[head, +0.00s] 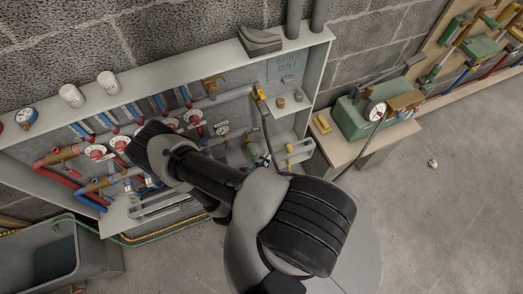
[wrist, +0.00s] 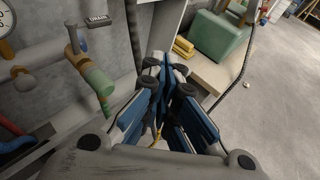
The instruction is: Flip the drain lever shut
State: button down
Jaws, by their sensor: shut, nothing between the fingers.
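A DRAIN label (wrist: 97,19) is on the wall at the upper left of the wrist view. Just below and left of it is a small brass-coloured valve part (wrist: 72,48), apparently the drain lever, standing roughly upright. A green cylindrical fitting (wrist: 98,80) hangs below it, and shows small in the head view (head: 251,150). My gripper (wrist: 165,112), with blue finger pads, is shut and empty, to the right of the fitting and apart from it.
The open cabinet (head: 320,40) holds red and blue pipes and valves. A dark hose (wrist: 133,35) hangs near my gripper. Right of the cabinet, a bench (head: 345,151) bears a green pump box (head: 350,117) and yellow bars (wrist: 184,47). A grey bin (head: 93,262) stands lower left. The right floor is mostly clear.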

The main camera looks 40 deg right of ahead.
jog(key=shift+s+a+r, duration=0.15)
jog(key=shift+s+a, duration=0.05)
jog(key=shift+s, duration=0.2)
jog(key=shift+s+a+r, duration=0.1)
jog(key=shift+s+a, duration=0.1)
jog(key=shift+s, duration=0.2)
